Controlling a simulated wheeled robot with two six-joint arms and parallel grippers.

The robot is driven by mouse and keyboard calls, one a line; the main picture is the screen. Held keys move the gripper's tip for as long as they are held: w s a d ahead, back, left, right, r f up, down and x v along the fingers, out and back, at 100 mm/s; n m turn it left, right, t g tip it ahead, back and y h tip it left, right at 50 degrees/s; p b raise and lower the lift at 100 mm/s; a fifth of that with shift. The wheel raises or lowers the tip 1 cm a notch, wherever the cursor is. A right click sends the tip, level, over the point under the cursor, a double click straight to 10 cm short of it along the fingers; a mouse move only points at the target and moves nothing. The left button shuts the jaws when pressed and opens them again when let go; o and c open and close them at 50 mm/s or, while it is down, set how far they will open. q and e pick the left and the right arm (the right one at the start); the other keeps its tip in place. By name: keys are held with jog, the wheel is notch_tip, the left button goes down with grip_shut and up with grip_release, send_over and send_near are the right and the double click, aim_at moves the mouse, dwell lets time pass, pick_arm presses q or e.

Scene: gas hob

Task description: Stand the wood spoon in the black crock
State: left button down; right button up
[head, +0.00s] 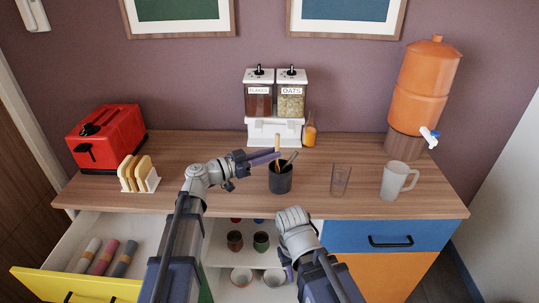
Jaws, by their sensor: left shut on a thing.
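The black crock (281,182) stands on the wooden counter near its middle front. The wood spoon (277,141) is upright, just above or in the mouth of the crock; I cannot tell how deep its lower end is. My left gripper (270,156) reaches in from the left over the crock and is shut on the spoon. The gripper fingers hide part of the spoon. A darker utensil (291,158) leans to the right in the crock. My right arm is folded low in front of the counter; its gripper (289,272) is mostly hidden and its jaws do not show clearly.
A clear glass (340,180) and a white mug (398,181) stand right of the crock. The cereal dispenser (275,130) and an orange bottle (310,130) are behind it. The toast rack (138,175) and red toaster (106,138) are left. A yellow-fronted drawer (75,286) is open below.

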pick_arm(q)
jog(key=c, duration=0.8)
grip_release()
jog(key=shift+o, duration=0.2)
jog(key=v, duration=0.8)
jog(key=shift+d, duration=0.1)
